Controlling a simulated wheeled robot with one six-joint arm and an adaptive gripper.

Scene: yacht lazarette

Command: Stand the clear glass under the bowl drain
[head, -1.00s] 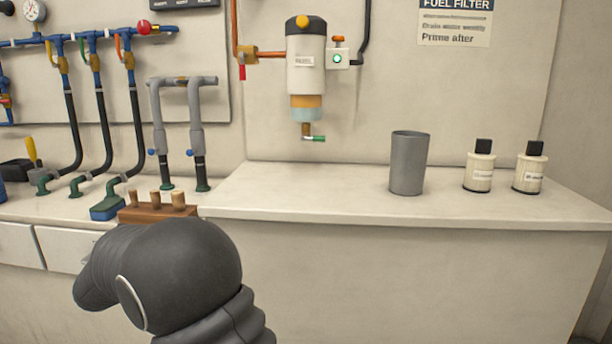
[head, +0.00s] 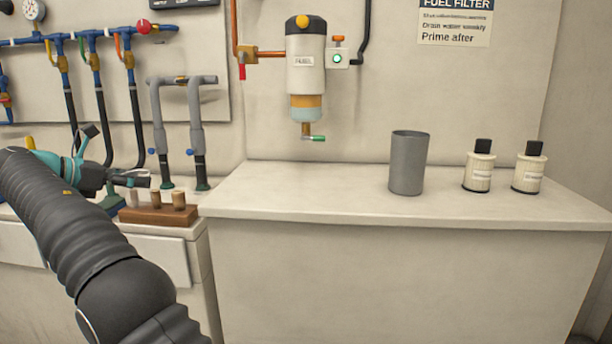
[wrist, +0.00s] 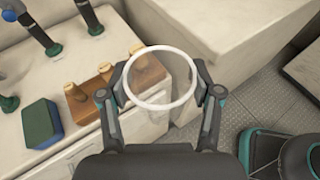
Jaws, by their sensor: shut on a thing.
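In the wrist view a clear glass (wrist: 162,103) with a pale round rim sits between the fingers of my gripper (wrist: 163,92), which is shut on it. In the head view my gripper (head: 135,178) is at the left, above the lower bench near the wooden block; the glass is hard to make out there. The fuel filter (head: 305,65) hangs on the back wall, with a pale blue bowl (head: 306,115) at its bottom. The bowl drain (head: 308,134), with a green-tipped lever, points down above the white counter, well right of my gripper.
The counter (head: 300,195) is bare below the drain. A grey opaque cup (head: 408,163) stands right of it, then two white bottles (head: 479,168) with black caps. A wooden block (head: 158,213) with pegs sits left, beside grey pipes (head: 197,130). A blue-green sponge (wrist: 42,122) lies near it.

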